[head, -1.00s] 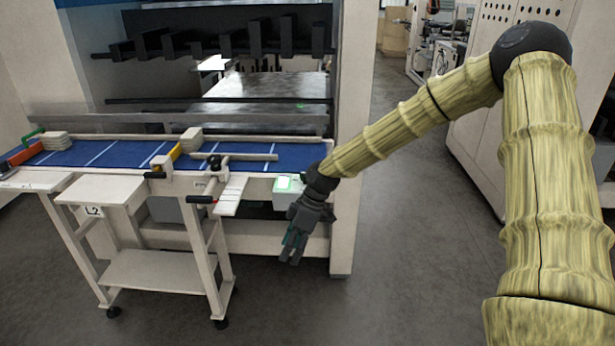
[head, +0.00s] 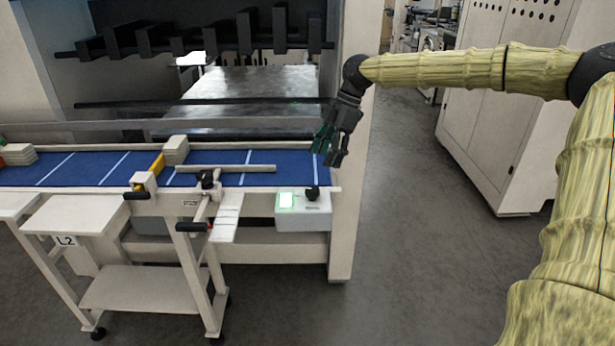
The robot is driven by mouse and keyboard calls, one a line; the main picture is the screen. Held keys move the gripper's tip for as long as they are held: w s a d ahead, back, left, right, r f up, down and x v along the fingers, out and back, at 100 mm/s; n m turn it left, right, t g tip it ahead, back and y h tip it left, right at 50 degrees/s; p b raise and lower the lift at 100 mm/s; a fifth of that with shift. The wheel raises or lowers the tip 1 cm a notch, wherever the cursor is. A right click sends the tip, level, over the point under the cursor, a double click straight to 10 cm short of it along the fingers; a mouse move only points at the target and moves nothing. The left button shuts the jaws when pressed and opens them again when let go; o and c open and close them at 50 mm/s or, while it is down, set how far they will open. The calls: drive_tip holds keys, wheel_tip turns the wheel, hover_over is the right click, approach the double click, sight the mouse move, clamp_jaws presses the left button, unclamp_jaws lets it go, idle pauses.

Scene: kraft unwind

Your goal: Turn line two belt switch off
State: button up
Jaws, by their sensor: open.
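The belt switch box (head: 303,216) is a pale grey box on the front edge of the conveyor's right end. Its top carries a lit green-white indicator (head: 286,200) and a black knob (head: 312,193). Which way the knob points is too small to tell. The blue belt (head: 210,178) runs behind it.
A yellow-marked stop (head: 147,182) with a black handle, a grey block (head: 175,150) and a guide bar (head: 240,168) stand along the belt. A white machine post (head: 352,220) rises right of the box. Open floor (head: 420,270) lies to the right.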

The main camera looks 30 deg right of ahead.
drive_tip(key=p, duration=0.2)
hover_over(313, 189)
drive_tip(key=d, duration=0.3)
drive_tip(key=f, duration=0.5)
drive_tip(key=shift+w+a, duration=0.1)
drive_tip(key=shift+a, duration=0.15)
drive_tip(key=shift+a+f, duration=0.15)
drive_tip(key=shift+f, duration=0.15)
drive_tip(key=shift+p+x, duration=0.65)
drive_tip(key=shift+x, duration=1.45)
drive_tip(key=shift+a, duration=0.1)
drive_tip(key=c, duration=1)
